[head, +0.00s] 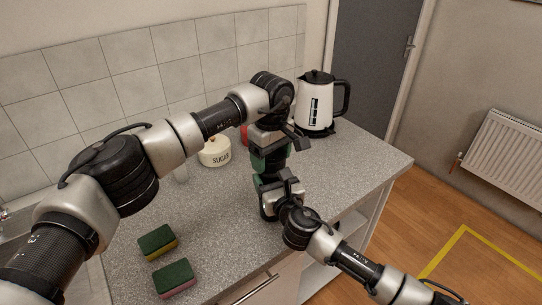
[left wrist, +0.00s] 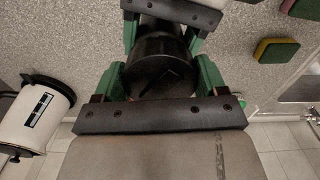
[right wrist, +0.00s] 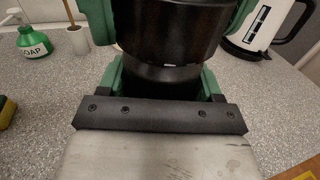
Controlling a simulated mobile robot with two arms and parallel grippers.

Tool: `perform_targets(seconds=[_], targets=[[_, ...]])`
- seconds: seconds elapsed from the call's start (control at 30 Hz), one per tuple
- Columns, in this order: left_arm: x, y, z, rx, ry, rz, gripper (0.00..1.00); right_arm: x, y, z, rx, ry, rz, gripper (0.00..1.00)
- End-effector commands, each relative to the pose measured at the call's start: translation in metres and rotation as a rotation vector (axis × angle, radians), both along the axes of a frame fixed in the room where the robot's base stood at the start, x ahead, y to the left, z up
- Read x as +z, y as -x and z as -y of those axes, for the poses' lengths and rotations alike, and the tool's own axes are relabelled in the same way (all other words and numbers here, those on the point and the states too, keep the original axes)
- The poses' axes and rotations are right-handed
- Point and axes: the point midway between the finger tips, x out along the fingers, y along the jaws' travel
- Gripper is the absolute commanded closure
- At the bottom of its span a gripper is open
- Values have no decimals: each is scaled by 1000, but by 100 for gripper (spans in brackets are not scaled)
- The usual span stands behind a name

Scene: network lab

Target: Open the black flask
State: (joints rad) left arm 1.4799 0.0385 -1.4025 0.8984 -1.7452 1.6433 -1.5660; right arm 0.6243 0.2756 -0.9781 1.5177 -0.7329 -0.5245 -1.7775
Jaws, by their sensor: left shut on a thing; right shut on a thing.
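The black flask stands upright on the grey counter, mostly hidden by my grippers in the head view. My left gripper (head: 270,150) reaches it from above and is shut on its top part. In the left wrist view the round black top (left wrist: 150,72) sits between the green fingers. My right gripper (head: 271,185) is shut around the flask lower down, from the front. In the right wrist view the dark glossy flask (right wrist: 170,30) rises between the green fingers. I cannot tell whether the top is loosened; no gap shows.
A white and black kettle (head: 317,105) stands behind to the right. A sugar pot (head: 214,152) and a red thing (head: 244,135) are behind the flask. Two sponges (head: 158,241) (head: 174,278) lie at the front left. A soap bottle (right wrist: 33,42) shows in the right wrist view.

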Motion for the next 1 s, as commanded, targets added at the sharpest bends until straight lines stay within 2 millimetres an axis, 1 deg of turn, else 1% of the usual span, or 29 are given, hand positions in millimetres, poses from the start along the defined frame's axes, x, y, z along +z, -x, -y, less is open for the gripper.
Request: perform_targets(seconds=[0.1,1.0], targets=[[1,0,0,249,1,2,56,0,0,0,0,1,2,100],[2,-1,0,2202,2,1,56,0,1,-1,3,2,2,100]])
